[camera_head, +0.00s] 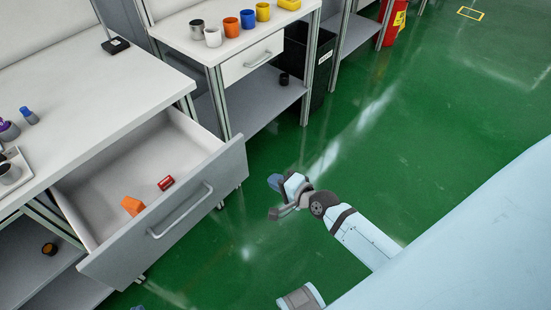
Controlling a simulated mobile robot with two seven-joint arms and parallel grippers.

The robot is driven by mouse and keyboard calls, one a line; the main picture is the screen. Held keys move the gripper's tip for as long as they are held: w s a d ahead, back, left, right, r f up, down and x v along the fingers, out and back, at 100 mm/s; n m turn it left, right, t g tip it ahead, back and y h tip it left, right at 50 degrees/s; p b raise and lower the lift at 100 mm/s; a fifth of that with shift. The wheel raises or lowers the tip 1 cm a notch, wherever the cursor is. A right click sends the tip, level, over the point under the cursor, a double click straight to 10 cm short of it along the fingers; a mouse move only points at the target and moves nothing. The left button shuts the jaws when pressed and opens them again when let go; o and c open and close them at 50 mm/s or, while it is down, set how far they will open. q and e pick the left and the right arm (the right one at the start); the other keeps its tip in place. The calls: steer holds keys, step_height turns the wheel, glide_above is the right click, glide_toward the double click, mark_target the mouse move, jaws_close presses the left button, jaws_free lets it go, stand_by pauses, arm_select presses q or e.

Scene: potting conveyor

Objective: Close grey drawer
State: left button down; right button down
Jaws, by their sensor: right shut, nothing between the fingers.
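The grey drawer (219,176) of the left workbench is pulled well out, at the left of the head view. Its front has a long bar handle (180,213). Inside lie an orange block (132,206) and a small red cylinder (166,183). My right gripper (275,211) is to the right of the drawer front, apart from it, above the green floor. It is shut and empty.
The white worktop (85,97) above the drawer holds small items at its left edge. A second bench with a closed white drawer (252,60) and several coloured cups stands behind. A black bin (300,58) is beside it. The green floor (430,140) right of the benches is clear.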

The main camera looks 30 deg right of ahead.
mark_target(244, 162)
steer(key=x, duration=0.6)
steer(key=b+x, duration=0.1)
steer(key=x, duration=0.2)
steer(key=shift+w+a+r, duration=0.15)
steer(key=shift+w+r, duration=0.1)
steer(key=shift+w, duration=0.2)
arm_select(q)
steer(key=shift+f, duration=0.3)
arm_select(e)
steer(key=shift+w+a, duration=0.15)
steer(key=shift+w, duration=0.35)
